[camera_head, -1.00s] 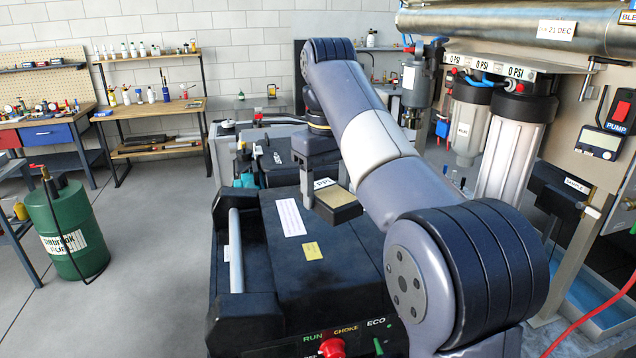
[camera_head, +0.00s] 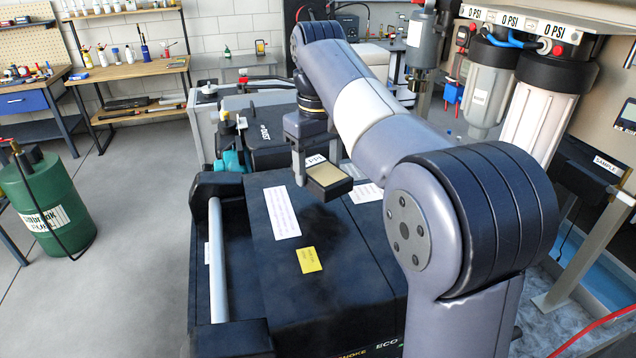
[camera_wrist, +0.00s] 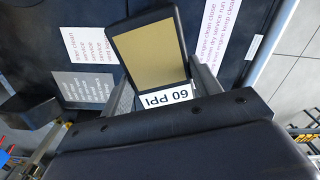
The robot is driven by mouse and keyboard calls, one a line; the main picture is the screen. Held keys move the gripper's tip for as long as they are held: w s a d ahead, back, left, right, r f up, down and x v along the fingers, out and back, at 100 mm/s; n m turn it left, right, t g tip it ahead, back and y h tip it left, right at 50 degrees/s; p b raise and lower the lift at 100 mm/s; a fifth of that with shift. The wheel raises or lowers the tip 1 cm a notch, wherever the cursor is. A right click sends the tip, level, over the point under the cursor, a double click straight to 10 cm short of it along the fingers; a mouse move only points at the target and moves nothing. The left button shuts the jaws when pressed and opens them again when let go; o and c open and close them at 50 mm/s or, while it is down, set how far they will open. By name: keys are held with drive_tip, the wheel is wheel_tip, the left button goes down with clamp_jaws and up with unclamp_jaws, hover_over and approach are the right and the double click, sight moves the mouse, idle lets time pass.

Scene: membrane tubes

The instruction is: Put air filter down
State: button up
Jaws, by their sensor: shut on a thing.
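The air filter (camera_head: 328,184) is a small black frame with a tan pad. It also shows in the wrist view (camera_wrist: 150,52), tilted, with a white "60 PPI" label on its near edge. My gripper (camera_head: 306,172) points down and is shut on the filter's label end. In the wrist view its fingers (camera_wrist: 165,92) stand on either side of that end. The filter is over the top of the black engine unit (camera_head: 285,285), toward its far right part. I cannot tell whether it touches the cover. The fingertips are partly hidden.
The unit's top has white text labels (camera_head: 273,212) and a yellow label (camera_head: 308,260), with bare black cover around them. A grey bar (camera_head: 216,260) runs along its left side. Clear filter housings (camera_head: 540,110) stand at right. A green tank (camera_head: 45,205) stands on the floor at left.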

sight(318, 168)
drive_tip(key=shift+f, duration=2.15)
drive_tip(key=shift+f, duration=0.15)
drive_tip(key=o, duration=1.1)
drive_tip(key=shift+r, duration=3.95)
drive_tip(key=shift+o, duration=0.4)
